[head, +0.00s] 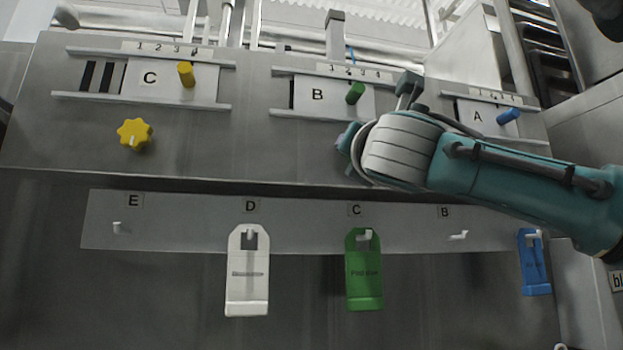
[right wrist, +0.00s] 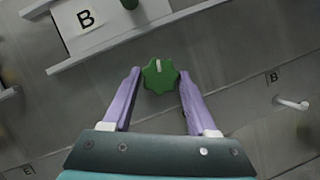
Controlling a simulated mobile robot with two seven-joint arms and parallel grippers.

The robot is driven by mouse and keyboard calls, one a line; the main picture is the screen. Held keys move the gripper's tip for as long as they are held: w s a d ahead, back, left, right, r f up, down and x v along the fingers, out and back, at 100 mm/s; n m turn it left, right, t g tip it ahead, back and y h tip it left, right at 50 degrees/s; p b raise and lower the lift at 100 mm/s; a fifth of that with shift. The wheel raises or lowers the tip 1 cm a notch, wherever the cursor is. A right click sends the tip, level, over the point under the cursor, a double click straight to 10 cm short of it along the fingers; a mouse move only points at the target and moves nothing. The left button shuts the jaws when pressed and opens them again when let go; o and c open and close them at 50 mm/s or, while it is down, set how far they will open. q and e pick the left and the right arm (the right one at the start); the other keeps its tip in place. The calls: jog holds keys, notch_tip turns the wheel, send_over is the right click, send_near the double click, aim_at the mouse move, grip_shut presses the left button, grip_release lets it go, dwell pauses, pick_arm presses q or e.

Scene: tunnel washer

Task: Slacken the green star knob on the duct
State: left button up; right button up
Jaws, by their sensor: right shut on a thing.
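The green star knob (right wrist: 160,76) sits on the steel duct face below slide B, between the two purple fingers of my right gripper (right wrist: 159,82). The fingers are shut on its sides near their tips. A white mark on the knob points to the top of the right wrist view. In the head view my teal right arm comes in from the right, and its wrist hides the knob and the fingertips. My left gripper is not in view.
Slide plates C (head: 150,78), B (head: 318,95) and A (head: 479,117) have yellow, green and blue pegs. A yellow star knob (head: 134,133) is at left. Below hang white (head: 247,290), green (head: 364,285) and blue (head: 534,270) tags on hooks.

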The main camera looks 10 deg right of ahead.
jog(key=shift+n+t+y, duration=0.3)
jog(key=shift+n+y, duration=0.6)
jog(key=shift+n, duration=0.9)
jog(key=shift+d+n, duration=0.1)
jog(key=shift+n, duration=0.2)
jog(key=o, duration=1.4)
jog(key=shift+f, duration=0.1)
jog(key=b+v, duration=0.6)
jog(key=v, duration=0.4)
jog(key=shift+d+b, duration=0.1)
jog(key=shift+b, duration=0.2)
